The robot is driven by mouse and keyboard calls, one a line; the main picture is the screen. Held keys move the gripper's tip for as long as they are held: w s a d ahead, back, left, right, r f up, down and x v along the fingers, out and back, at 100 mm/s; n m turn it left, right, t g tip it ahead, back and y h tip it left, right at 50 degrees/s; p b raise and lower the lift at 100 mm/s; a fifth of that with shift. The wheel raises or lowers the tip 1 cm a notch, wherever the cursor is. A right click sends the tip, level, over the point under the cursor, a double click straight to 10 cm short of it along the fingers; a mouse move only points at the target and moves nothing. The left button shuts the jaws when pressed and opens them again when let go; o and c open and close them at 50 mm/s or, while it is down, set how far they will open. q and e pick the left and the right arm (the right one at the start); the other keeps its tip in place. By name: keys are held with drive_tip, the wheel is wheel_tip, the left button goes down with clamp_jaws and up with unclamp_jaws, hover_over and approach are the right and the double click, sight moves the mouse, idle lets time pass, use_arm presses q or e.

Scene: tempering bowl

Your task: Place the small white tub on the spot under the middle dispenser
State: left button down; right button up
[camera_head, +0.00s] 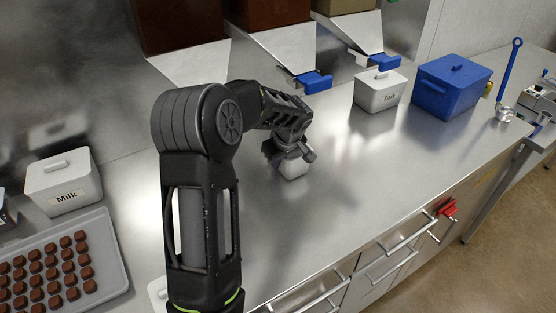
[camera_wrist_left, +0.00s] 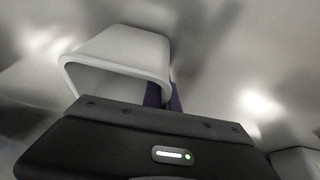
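The small white tub (camera_head: 293,170) is under my left gripper (camera_head: 289,152), at or just above the steel counter. In the left wrist view the tub (camera_wrist_left: 122,48) is tilted with its open side toward the gripper. My dark fingers (camera_wrist_left: 164,96) sit on either side of its right wall, so the gripper appears shut on the tub's rim. The middle dispenser (camera_head: 277,50) has a steel chute and a blue handle (camera_head: 313,82), behind and above the gripper. My arm hides part of the counter below it. My right gripper is in neither view.
A lidded "Dark" box (camera_head: 380,91) and a blue lidded box (camera_head: 452,84) stand at the back right. A "Milk" box (camera_head: 63,184) and a tray of chocolates (camera_head: 113,268) are at the left. The counter (camera_head: 380,165) right of the gripper is clear.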

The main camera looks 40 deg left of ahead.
use_arm(q)
drive_tip(key=shift+f, duration=0.15)
drive_tip(key=c, duration=1.7)
unclamp_jaws()
drive_tip(key=shift+r, duration=0.3)
drive_tip(key=shift+d+r, duration=0.15)
drive_tip(key=shift+r, duration=0.05)
drive_tip(key=b+v, duration=0.1)
drive_tip(key=v, duration=1)
drive_tip(key=shift+s+r+b, duration=0.1)
drive_tip(key=shift+r+b, duration=0.1)
drive_tip(key=shift+b, duration=0.2)
